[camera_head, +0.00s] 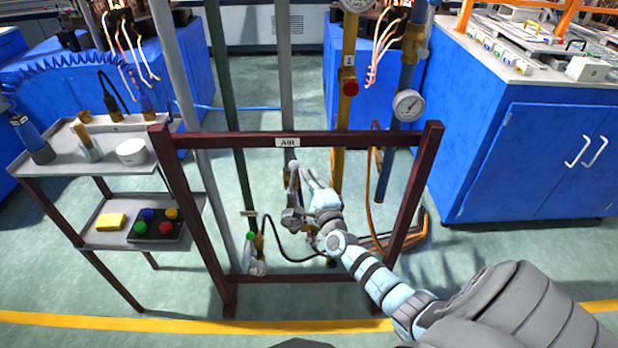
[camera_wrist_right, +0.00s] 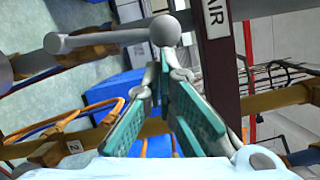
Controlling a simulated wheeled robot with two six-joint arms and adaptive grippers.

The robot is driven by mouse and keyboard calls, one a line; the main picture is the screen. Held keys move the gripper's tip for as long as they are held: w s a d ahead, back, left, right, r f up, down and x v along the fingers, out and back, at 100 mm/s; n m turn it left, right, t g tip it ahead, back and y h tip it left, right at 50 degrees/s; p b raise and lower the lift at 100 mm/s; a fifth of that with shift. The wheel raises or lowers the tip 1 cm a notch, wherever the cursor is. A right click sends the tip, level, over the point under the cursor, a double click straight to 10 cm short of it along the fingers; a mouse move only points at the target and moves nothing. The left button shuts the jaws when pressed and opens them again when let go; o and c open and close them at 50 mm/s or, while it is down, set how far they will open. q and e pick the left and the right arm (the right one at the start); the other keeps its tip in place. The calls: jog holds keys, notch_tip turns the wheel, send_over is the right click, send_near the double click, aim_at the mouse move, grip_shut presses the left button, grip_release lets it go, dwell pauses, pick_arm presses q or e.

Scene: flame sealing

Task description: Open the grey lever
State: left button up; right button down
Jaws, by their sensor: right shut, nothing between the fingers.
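The grey lever (camera_wrist_right: 105,38) shows in the wrist view as a bar with a round knob, lying across the picture just beyond my fingertips. In the head view the lever (camera_head: 293,178) is on the grey pipe below the AIR label, partly crowded by my gripper. My right gripper (camera_head: 308,174) is at the lever, inside the dark red frame. In the wrist view its teal-padded fingers (camera_wrist_right: 164,75) come together at the tips, with nothing held. The tips are close to the knob; I cannot tell whether they touch. My left gripper is out of view.
The dark red frame (camera_head: 360,139) surrounds my right arm's reach, with a yellow pipe (camera_head: 348,60) and a blue pipe (camera_head: 390,150) to the right. A grey shelf cart (camera_head: 60,166) stands left. A blue cabinet (camera_head: 510,150) stands right.

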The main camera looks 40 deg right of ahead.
jog(key=n+p, duration=0.1)
jog(key=w+a+r+n+p, duration=0.1)
jog(key=p, duration=0.1)
jog(key=shift+a+g, duration=0.2)
jog(key=shift+g, duration=0.1)
jog(key=shift+f, duration=0.1)
dwell(0.3)
jog(key=s+d+p+v, duration=0.1)
jog(key=d+p+v, duration=0.1)
jog(key=v, duration=1)
jog(key=shift+s+d+f, duration=0.2)
jog(key=shift+s+d, duration=0.05)
